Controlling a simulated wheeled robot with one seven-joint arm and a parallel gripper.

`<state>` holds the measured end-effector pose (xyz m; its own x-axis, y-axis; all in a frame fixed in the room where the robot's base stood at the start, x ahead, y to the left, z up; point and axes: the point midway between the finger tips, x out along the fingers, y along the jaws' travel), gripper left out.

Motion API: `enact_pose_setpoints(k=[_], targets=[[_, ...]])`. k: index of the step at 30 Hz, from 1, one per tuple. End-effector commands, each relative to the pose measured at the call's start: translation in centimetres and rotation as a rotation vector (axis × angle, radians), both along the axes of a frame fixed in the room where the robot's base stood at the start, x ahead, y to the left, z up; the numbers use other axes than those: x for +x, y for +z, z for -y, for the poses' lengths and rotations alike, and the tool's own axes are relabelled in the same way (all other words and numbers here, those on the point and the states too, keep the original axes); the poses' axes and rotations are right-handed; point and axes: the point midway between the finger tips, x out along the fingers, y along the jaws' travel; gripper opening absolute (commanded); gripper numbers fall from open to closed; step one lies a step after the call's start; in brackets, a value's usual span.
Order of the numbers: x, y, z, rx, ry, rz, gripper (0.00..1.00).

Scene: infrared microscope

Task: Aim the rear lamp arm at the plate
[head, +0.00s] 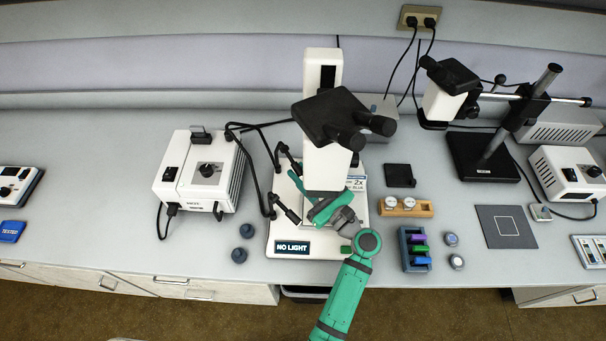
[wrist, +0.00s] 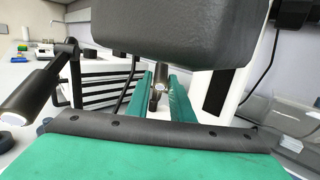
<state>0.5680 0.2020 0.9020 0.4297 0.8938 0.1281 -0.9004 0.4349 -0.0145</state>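The white microscope (head: 322,158) stands mid-bench, its base sign reading "NO LIGHT". Two jointed black lamp arms rise at its left: the rear lamp arm (head: 283,150) and the front lamp arm (head: 285,210). The plate is hidden behind my gripper and the microscope head. My gripper (wrist: 160,92) reaches in low under the head, its teal fingers apart. A small dark lamp head with a pale end (wrist: 160,78) shows between or just beyond the fingers; contact cannot be told. Another lamp head (wrist: 30,105) is close at the left of the wrist view.
A white lamp box (head: 200,172) stands left, cabled toward the lamp arms. Dark knobs (head: 240,254) lie in front. Right are a wooden holder (head: 405,208), a coloured slide rack (head: 415,249) and a second microscope (head: 484,157). The dark microscope head (wrist: 175,30) hangs close above my gripper.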

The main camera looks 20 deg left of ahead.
Motion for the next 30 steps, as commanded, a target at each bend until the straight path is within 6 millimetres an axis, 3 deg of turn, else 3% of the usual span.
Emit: enact_pose_setpoints(k=[14,30], targets=[[-0.3,-0.1,0.9,-0.001,-0.002,-0.001,0.35],[-4.1,-1.3,8.7,-0.001,-0.003,-0.001,0.35]])
